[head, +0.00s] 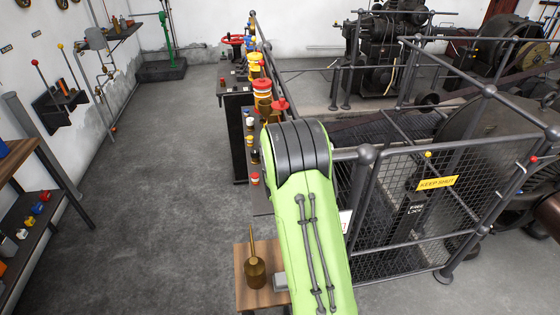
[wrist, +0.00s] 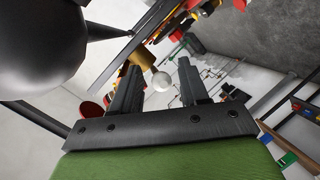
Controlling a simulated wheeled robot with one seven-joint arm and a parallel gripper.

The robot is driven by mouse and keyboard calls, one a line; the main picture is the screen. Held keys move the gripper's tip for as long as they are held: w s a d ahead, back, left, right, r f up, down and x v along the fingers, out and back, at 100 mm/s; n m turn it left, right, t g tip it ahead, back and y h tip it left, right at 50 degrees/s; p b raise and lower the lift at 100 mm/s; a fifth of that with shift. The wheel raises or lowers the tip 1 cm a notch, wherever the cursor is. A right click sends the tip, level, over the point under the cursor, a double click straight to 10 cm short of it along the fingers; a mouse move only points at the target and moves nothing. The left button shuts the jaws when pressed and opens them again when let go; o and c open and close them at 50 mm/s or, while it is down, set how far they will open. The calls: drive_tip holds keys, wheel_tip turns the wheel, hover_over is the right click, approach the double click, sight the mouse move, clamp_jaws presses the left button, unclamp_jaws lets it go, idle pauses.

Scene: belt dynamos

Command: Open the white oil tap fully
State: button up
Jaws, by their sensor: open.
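In the wrist view a small white ball knob (wrist: 162,81) shows in the gap between my fingers, beside a brass-coloured fitting (wrist: 143,57). It looks like the handle end of the white oil tap. I cannot tell its depth or how far the tap is turned. My gripper (wrist: 159,67) is open, with one dark finger on each side of the knob in the picture and no clear contact. In the head view my green arm hides my gripper, and I cannot make out the white tap.
A bench (head: 238,110) with red, yellow and brass fittings runs along a railing. A mesh gate (head: 425,215) with a "KEEP SHUT" sign (head: 437,184) stands right of my arm. A brass oil can (head: 255,271) stands on a wooden stand (head: 240,262). Open floor (head: 140,220) lies left.

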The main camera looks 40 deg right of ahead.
drive_tip(key=b+v, duration=0.7)
drive_tip(key=v, duration=0.8)
drive_tip(key=shift+s+a, duration=0.2)
drive_tip(key=shift+a, duration=0.1)
